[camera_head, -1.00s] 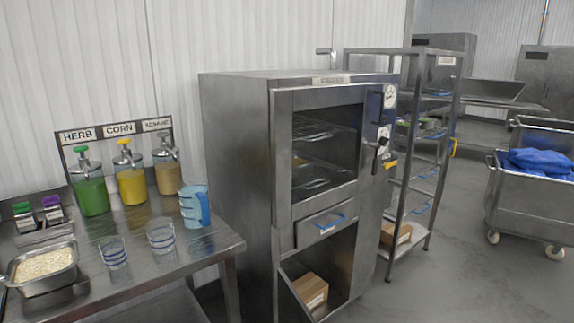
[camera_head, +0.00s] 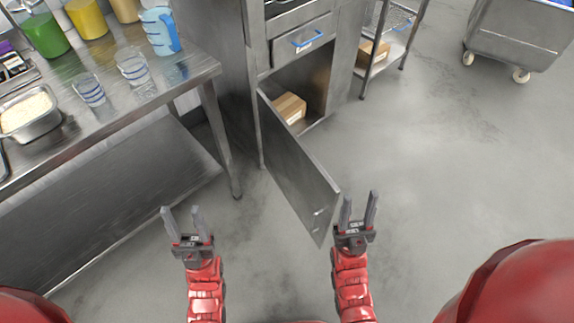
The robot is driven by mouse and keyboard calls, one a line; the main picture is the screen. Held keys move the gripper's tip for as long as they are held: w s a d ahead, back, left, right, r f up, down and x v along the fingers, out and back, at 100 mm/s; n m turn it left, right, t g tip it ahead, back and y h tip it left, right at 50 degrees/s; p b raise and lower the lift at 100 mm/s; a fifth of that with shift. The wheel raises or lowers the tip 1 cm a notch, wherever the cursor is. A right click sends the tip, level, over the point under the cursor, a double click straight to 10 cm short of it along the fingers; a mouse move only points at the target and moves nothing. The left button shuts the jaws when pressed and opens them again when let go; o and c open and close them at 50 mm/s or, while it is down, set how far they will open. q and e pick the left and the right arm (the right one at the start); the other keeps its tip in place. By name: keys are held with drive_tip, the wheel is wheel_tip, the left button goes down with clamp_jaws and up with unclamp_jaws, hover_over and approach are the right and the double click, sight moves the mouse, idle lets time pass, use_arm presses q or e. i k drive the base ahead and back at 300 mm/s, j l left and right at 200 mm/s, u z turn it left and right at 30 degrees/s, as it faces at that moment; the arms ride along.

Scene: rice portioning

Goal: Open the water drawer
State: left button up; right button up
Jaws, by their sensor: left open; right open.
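My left gripper (camera_head: 183,219) is open and empty above the floor, in front of the table. My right gripper (camera_head: 359,206) is open and empty, by the free end of the open lower cabinet door. Both are well below and apart from the drawer in the picture. I cannot tell whether the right gripper touches the door.
The lower cabinet door (camera_head: 298,170) stands open, sticking out towards me. A cardboard box (camera_head: 289,107) lies inside. A steel table (camera_head: 150,98) at left holds a blue jug (camera_head: 159,32), two cups and a rice pan (camera_head: 28,115). Floor at right is clear up to a wheeled bin (camera_head: 520,38).

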sight(292, 43)
drive_tip(key=i+j+u, duration=0.15)
drive_tip(key=i+j, duration=0.15)
drive_tip(key=i+j+u, duration=0.1)
drive_tip(key=i, duration=0.35)
drive_tip(key=j, duration=0.1)
